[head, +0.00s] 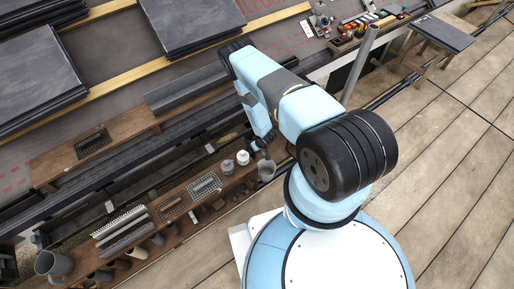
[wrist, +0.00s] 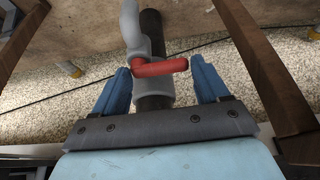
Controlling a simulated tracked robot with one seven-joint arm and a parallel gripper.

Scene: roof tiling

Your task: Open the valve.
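The valve has a red handle (wrist: 160,67) lying nearly crosswise in the wrist view. It sits on a grey valve body and pipe (wrist: 133,28), beside a dark pipe (wrist: 152,100). My gripper (wrist: 161,76) has its two blue fingers spread wide, one on each side of the handle. The fingertips are close to the handle's ends; I cannot tell whether they touch. In the head view the valve cannot be made out, and my arm hides much of the area around the gripper.
In the wrist view, brown beams (wrist: 262,65) flank the valve over speckled ground. In the head view, a wooden bench (head: 180,205) holds trays and small containers. Dark slate stacks (head: 190,22) lie on the roof.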

